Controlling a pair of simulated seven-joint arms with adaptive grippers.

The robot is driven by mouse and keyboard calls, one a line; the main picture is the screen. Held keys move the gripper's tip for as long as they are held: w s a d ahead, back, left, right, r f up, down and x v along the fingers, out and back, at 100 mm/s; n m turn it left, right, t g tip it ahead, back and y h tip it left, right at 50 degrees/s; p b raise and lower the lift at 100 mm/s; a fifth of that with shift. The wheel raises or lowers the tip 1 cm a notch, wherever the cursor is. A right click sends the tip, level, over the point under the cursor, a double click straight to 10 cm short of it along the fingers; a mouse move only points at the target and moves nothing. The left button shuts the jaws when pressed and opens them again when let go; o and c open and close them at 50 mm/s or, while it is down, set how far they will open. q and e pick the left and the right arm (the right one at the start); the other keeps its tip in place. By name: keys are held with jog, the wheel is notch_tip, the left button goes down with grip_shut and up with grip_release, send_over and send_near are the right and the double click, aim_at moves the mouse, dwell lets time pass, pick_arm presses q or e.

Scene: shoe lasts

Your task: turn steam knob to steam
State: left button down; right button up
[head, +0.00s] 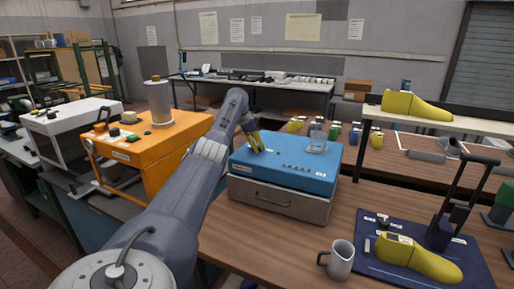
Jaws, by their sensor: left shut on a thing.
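A blue-topped machine (306,171) with a grey drawer front stands on the wooden table in the middle of the head view. My left gripper (256,148) reaches over it from the left. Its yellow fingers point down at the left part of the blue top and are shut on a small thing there. This is where the steam knob sits; the fingers hide it, so its setting cannot be read. A row of small marks or buttons and white labels lies on the top to the right of the fingers. My right gripper is out of view.
A clear container (317,142) stands on the blue top at the back right. An orange machine (158,152) stands to the left, behind my left arm. A grey jug (339,260) and a dark blue mat (377,273) with a yellow shoe last (425,263) lie to the right.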

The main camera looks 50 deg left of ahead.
pick_arm(q)
jog(key=shift+w+d+m, duration=0.1)
jog(key=shift+m, duration=0.5)
jog(key=c, duration=1.2)
grip_release()
jog(key=shift+w+d, duration=0.1)
jog(key=shift+o, duration=1.4)
jog(key=v, duration=1.2)
jog(key=shift+a, duration=0.3)
